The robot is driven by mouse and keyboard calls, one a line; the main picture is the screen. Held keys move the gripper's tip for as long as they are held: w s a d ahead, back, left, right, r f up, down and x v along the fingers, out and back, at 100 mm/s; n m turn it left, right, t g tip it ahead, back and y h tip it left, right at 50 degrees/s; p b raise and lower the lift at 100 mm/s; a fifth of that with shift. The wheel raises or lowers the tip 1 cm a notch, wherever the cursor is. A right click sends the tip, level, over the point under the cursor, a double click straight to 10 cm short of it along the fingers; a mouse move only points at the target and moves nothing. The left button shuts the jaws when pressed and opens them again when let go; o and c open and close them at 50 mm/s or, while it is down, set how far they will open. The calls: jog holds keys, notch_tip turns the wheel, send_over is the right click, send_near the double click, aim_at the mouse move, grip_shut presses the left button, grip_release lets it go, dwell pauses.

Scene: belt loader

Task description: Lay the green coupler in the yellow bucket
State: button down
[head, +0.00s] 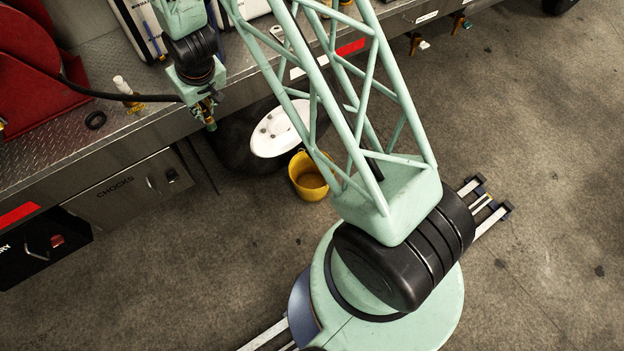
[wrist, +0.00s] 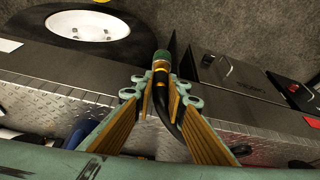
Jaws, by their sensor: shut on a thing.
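The green coupler (wrist: 160,58), with a brass ring below its green end, sits on the end of a black hose (wrist: 189,128). My gripper (wrist: 159,88) is shut around the hose end just behind the coupler, which sticks out past the fingertips. In the head view, my gripper (head: 206,107) is at the truck deck's edge with the coupler (head: 211,125) pointing down. The yellow bucket (head: 298,174) stands upright on the ground, lower and to the right of my gripper. Its visible inside looks empty. Only a sliver of yellow (wrist: 101,1) shows at the wrist view's top edge.
The hose runs left over the metal deck (head: 60,150) to a red reel (head: 45,75). A white wheel (head: 277,132) is behind the bucket. A black ring (head: 95,120) and a small bottle (head: 122,85) are on the deck. Open floor lies in front of the bucket.

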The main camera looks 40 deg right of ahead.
aim_at(210, 119)
notch_tip(210, 119, down, 7)
jog(key=b, duration=0.6)
jog(key=shift+r+b, duration=0.15)
jog(key=shift+b, duration=0.15)
jog(key=shift+d, duration=0.1)
dwell(0.4)
